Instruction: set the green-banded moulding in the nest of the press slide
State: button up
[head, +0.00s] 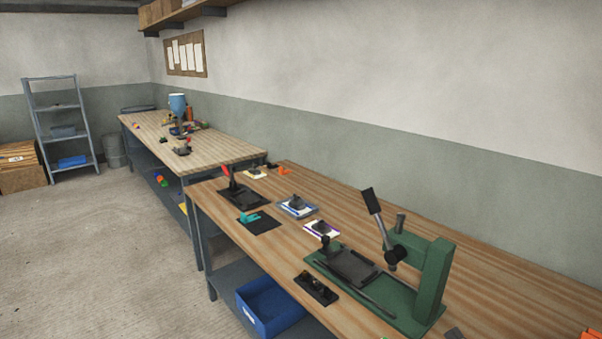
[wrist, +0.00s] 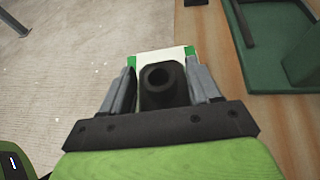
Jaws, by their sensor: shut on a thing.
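My gripper (wrist: 160,78) is shut on the dark hollow post of the green-banded moulding (wrist: 157,58) in the wrist view. The moulding is a pale plate with green at its corners; the fingers hide much of it. It is held near the table's edge, with floor below on the left. The green press (head: 436,275) stands on the near table in the head view, its lever raised. Its dark slide (head: 350,265) with a flat nest lies left of the column and looks empty. The press's green base (wrist: 283,50) shows at upper right in the wrist view. The head view does not show my gripper.
A purple-edged moulding (head: 313,231), a blue-edged moulding (head: 285,209) and a teal clamp (head: 250,217) lie left of the press. A black block (head: 315,288) lies at the front edge. A blue bin (head: 258,310) sits on the shelf below. Table behind the press is clear.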

jog(key=s+a+n+g+y+p, duration=0.1)
jog(key=a+p, duration=0.2)
jog(key=a, duration=0.5)
jog(key=shift+s, duration=0.25)
